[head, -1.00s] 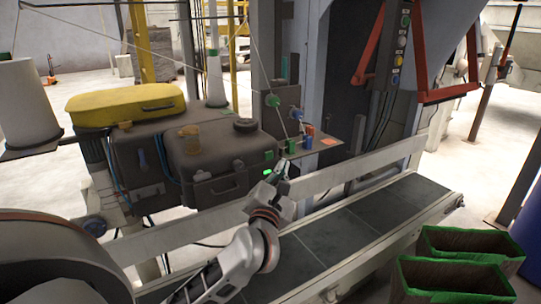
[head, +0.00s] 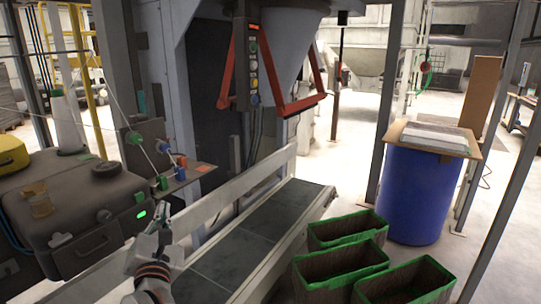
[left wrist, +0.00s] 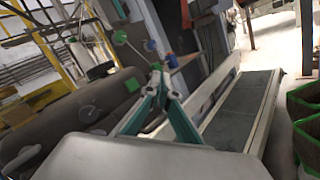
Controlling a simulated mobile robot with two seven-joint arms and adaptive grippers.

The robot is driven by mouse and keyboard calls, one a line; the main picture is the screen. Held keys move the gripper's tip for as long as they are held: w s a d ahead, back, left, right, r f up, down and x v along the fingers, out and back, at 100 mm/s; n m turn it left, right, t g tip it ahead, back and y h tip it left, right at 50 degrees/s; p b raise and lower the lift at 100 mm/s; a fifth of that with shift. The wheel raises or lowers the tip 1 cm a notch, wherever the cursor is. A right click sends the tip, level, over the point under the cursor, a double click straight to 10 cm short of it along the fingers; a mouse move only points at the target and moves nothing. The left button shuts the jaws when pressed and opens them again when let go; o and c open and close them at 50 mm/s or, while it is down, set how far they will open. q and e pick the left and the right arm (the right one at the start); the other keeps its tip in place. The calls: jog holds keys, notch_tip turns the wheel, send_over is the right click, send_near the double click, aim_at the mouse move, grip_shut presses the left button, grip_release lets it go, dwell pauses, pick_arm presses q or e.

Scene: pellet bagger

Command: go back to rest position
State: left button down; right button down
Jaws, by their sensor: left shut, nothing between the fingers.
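My left gripper (head: 158,218) shows in the lower left of the head view, above the near side of the conveyor. In the left wrist view its fingers (left wrist: 157,72) come together at the tips with nothing between them. The dark conveyor belt (head: 230,250) runs below and to the right of it. The dark sewing machine housing (head: 85,215) stands to its left, with a lit green button. I cannot tell the exact gap between the gripper and the housing. My right gripper is in neither view.
Several open green-rimmed bags (head: 345,228) stand on the floor right of the belt. A blue barrel (head: 415,195) with a board on top stands behind them. A control panel (head: 246,68) and red bag-holder arms (head: 300,105) hang above the belt.

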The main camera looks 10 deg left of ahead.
pick_arm(q)
jog(key=s+d+f+m+t+h, duration=0.1)
jog(key=s+d+f+m+h, duration=0.3)
jog(key=d+f+m+h, duration=0.7)
jog(key=s+d+f+m+h, duration=0.1)
jog(key=s+d+f+m, duration=0.35)
jog(key=m, duration=1.15)
jog(key=s+f+m+g+y, duration=0.1)
jog(key=s+f+m+g, duration=0.3)
jog(key=f, duration=0.9)
jog(key=s+a+f+m+g+y, duration=0.1)
jog(key=s+f+m+g, duration=0.3)
jog(key=s+f, duration=0.6)
notch_tip(320, 180, down, 4)
jog(key=shift+s+a+m, duration=0.15)
jog(key=shift+a+m, duration=0.15)
jog(key=shift+m, duration=0.8)
